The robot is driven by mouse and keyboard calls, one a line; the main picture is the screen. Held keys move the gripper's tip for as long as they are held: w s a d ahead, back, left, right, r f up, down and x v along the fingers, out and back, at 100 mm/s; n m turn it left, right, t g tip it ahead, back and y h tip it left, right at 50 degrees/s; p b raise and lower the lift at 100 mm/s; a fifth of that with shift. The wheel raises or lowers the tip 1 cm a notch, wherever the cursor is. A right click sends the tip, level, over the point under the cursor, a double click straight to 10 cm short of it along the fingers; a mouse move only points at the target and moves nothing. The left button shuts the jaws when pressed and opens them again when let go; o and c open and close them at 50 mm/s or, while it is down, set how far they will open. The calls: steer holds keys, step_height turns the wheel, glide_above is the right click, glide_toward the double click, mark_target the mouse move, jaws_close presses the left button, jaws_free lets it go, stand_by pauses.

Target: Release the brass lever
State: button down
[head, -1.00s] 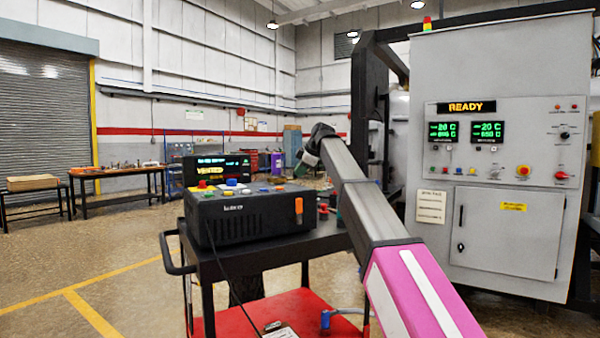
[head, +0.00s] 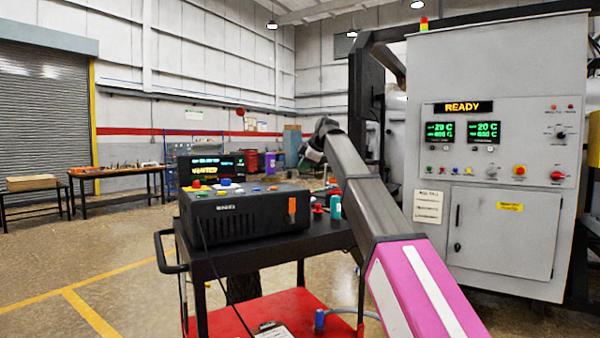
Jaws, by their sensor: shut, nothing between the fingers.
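I cannot make out a brass lever in the head view. An orange upright handle (head: 292,210) is on the front of the black control box (head: 240,225), but I cannot tell if it is a lever of brass. My arm reaches from the lower right up past the right side of the cart. My gripper (head: 308,160) is small at its far end, beyond the box and apart from it. It is shut and holds nothing I can see; its fingertips are hard to make out.
The box stands on a black cart with a red lower shelf (head: 280,308). Red and teal fittings (head: 335,206) stand right of the box. A grey furnace cabinet (head: 500,80) reading READY stands at right. The floor at left is open; workbenches (head: 118,172) stand farther back.

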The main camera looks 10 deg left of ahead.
steer(key=v, duration=0.7)
steer(key=shift+w+d+r, duration=0.25)
steer(key=shift+w, duration=0.1)
